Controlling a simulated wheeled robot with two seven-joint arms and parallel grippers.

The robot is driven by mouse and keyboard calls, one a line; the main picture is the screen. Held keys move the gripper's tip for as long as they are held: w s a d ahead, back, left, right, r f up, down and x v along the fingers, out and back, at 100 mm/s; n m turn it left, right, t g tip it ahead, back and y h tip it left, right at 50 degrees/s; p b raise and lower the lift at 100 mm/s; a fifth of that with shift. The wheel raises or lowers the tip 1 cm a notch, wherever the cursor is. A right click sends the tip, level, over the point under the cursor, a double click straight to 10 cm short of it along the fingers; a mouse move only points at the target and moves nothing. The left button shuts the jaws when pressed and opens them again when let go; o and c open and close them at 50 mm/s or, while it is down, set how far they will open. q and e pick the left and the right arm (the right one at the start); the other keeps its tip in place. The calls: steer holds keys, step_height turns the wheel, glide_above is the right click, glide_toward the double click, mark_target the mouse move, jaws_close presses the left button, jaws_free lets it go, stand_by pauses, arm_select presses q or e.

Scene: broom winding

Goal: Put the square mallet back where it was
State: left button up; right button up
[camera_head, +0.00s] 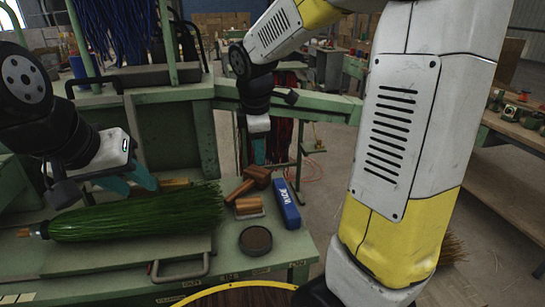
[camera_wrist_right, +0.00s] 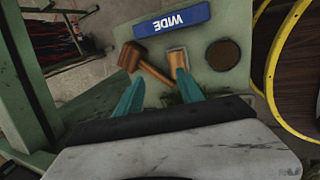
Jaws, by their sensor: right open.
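A brown wooden mallet (camera_head: 258,173) lies on the green bench, its handle angled to the left. It also shows in the right wrist view (camera_wrist_right: 150,68), its head at the upper left. A tan wooden block (camera_head: 248,207) sits beside it, also seen in the right wrist view (camera_wrist_right: 177,60); I cannot tell whether it is part of a second mallet. My right gripper (camera_head: 258,158) is open and empty above the mallet; its fingertips (camera_wrist_right: 159,78) show around the handle area. My left gripper (camera_head: 132,182) is over the green bristles and its teal fingers look apart.
A green bristle bundle (camera_head: 135,214) lies along the bench's left. A yellow ring (camera_head: 235,291) is at the front. Bare bench (camera_wrist_right: 218,82) shows near the tin.

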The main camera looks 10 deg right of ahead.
steer(key=s+d+r+m+t+y, duration=0.1)
steer(key=s+r+m, duration=0.1)
steer(key=s+m, duration=0.6)
steer(key=s+d+r+m+t+y, duration=0.1)
steer(key=s+d+r+m, duration=0.1)
steer(key=s+m, duration=0.7)
steer(key=shift+s+d+r+t+y, duration=0.15)
steer(key=shift+s+r+t+y, duration=0.3)
steer(key=shift+r, duration=0.4)
